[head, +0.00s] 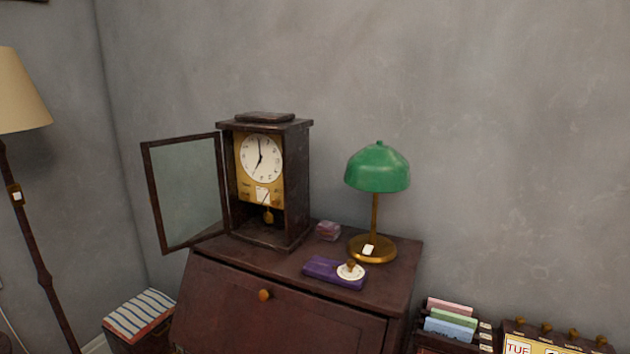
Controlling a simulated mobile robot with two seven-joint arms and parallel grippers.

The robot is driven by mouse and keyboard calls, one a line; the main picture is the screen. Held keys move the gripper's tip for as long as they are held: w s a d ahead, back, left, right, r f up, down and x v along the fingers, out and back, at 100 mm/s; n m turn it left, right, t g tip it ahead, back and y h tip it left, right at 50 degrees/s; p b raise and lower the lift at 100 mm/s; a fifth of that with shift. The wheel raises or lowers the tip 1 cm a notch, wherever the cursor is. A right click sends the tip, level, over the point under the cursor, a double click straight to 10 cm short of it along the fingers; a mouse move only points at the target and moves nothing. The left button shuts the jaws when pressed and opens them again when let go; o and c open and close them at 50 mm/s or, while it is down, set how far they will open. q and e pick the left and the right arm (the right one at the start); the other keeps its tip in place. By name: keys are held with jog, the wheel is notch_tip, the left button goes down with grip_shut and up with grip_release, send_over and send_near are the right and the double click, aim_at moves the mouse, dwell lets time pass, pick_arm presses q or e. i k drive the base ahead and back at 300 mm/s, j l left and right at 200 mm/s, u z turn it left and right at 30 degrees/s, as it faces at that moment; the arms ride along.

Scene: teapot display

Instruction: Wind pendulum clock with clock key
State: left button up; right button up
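The pendulum clock (262,190) stands upright on top of a dark wooden desk (330,257), left of the lamp. Its glazed door (188,190) is swung wide open to the left. The white dial (261,159) shows about seven o'clock, above a brass plate. A small brass pendulum bob (268,216) hangs inside the lower case. I cannot make out a clock key. Neither of my grippers is in view.
A green-shaded lamp (377,168) stands at the desk's right. A purple cloth-like item (325,271) bearing a white disc with a brown knob (351,270) lies in front. A small purple box (328,230) sits between clock and lamp. A floor lamp (20,95) stands far left.

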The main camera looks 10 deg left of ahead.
aim_at(246, 197)
jog(key=i+j, duration=0.2)
jog(key=j, duration=0.15)
jog(key=i+j, duration=0.45)
jog(key=j, duration=0.3)
jog(key=i+j, duration=0.2)
jog(key=j, duration=0.15)
